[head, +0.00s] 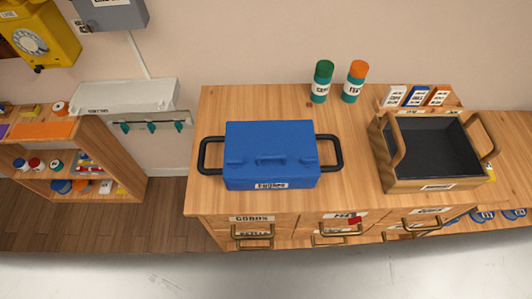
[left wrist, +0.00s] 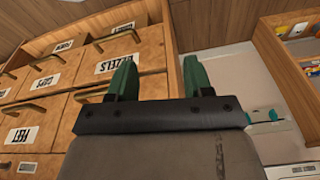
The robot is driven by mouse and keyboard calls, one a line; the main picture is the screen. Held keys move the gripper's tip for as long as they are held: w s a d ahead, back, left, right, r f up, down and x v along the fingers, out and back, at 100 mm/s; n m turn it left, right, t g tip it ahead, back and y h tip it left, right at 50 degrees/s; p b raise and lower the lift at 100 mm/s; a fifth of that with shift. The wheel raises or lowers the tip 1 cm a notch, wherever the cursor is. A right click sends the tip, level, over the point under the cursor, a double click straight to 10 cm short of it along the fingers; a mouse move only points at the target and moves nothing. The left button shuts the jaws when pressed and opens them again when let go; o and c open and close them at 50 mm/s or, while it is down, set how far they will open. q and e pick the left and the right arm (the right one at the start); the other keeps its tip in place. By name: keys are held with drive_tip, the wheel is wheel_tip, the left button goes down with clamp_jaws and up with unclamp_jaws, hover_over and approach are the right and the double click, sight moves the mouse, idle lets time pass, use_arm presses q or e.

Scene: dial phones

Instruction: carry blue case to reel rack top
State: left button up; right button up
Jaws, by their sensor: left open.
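The blue case (head: 270,150) sits upright on top of the wooden drawer cabinet (head: 225,105) in the head view, with a dark loop handle at its left and right ends and a label on its front. A low wooden shelf unit (head: 105,155) holding reels and small items stands at the left edge; it looks like the reel rack, with an orange piece and small items on its top. My left gripper (left wrist: 158,78) shows in the left wrist view, open and empty, with green fingertips in front of the cabinet's labelled drawers. The case is not in that view. My right gripper is not in view.
A wooden crate (head: 400,181) with a dark inside stands right of the case. Two green bottles, one green-capped (head: 322,82) and one orange-capped (head: 356,82), stand behind. A white box (head: 125,96) with hooks is on the wall. Floor (head: 150,222) lies open between shelf and cabinet.

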use_arm(q)
drive_tip(key=w+r, duration=0.3)
drive_tip(key=r, duration=0.6)
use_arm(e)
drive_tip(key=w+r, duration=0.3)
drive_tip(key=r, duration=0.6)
use_arm(q)
wheel_tip(320, 180, up, 20)
drive_tip(key=n+t+h+p, duration=0.1)
drive_tip(key=n+t+h, duration=0.1)
hover_over(200, 155)
drive_tip(key=s+a, duration=0.2)
drive_tip(key=s, duration=0.2)
use_arm(e)
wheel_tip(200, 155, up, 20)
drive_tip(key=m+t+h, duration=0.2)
hover_over(338, 149)
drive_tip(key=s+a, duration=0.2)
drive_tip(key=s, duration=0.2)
use_arm(q)
drive_tip(key=x, duration=1.1)
drive_tip(key=shift+w+d+r, duration=0.15)
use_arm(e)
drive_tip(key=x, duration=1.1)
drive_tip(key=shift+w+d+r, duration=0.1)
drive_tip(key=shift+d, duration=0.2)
use_arm(q)
clamp_jaws()
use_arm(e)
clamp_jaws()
